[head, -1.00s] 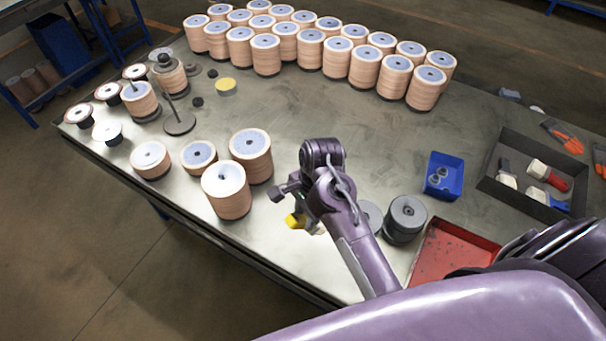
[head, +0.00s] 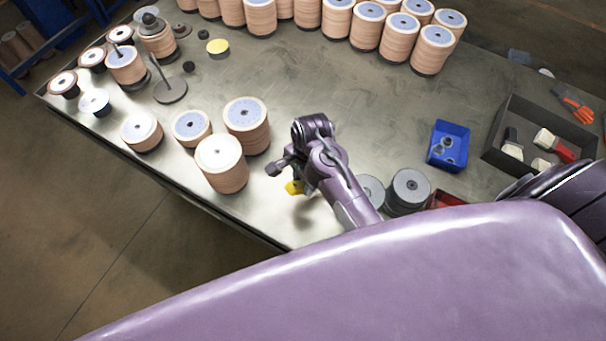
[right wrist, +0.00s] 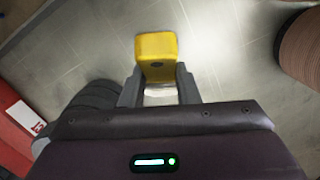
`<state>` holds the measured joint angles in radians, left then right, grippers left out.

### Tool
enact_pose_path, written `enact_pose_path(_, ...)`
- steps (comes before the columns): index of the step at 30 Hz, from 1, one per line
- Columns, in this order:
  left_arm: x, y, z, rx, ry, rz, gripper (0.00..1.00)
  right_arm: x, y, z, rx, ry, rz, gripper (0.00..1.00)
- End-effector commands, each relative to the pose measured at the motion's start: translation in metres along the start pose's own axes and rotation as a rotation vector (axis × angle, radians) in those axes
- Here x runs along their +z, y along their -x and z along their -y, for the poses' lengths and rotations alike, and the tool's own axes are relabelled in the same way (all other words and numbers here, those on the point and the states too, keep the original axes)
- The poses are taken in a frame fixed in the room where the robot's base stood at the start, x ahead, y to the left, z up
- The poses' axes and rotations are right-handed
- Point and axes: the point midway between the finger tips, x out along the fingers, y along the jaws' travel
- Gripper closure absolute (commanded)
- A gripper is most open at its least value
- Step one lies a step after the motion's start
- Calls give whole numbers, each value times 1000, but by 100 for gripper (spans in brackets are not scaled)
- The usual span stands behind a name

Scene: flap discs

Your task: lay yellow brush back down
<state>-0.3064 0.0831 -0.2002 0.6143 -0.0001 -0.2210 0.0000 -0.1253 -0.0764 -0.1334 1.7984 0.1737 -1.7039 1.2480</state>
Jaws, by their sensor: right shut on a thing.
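The yellow brush (head: 294,187) is in my right gripper (head: 296,182), which is over the near part of the table, right of the front disc stacks. In the right wrist view the yellow part (right wrist: 156,50) sticks out beyond the fingers, and a pale part of the brush shows between them. My right gripper (right wrist: 159,90) is shut on it there. The bare metal table top shows behind the brush; I cannot tell the exact gap to it. My left gripper is not in view.
A dark tray (head: 560,112) with several brushes stands at the right, beside a blue bin (head: 448,130). Grey discs (head: 409,188) and a mostly hidden red tray (head: 446,201) are right of my forearm. Disc stacks (head: 221,170) stand at left. The table's middle is clear.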

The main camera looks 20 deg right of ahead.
Motion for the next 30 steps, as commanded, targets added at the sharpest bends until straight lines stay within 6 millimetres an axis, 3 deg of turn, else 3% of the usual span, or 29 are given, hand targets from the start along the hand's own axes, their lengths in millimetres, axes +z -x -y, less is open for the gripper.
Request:
enact_pose_path(5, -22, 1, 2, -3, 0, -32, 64, 0, -7, 0, -1, 1, 1, 94)
enact_pose_path(13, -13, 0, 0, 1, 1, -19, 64, -1, -8, 0, -1, 1, 0, 94)
enact_pose_path(14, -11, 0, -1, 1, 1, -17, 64, -1, -8, 0, 0, 1, 0, 70)
enact_pose_path(19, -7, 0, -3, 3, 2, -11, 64, -1, -8, 0, 0, 1, 0, 48)
enact_pose_path(30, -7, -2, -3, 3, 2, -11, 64, -1, -2, 0, -1, 0, -1, 46)
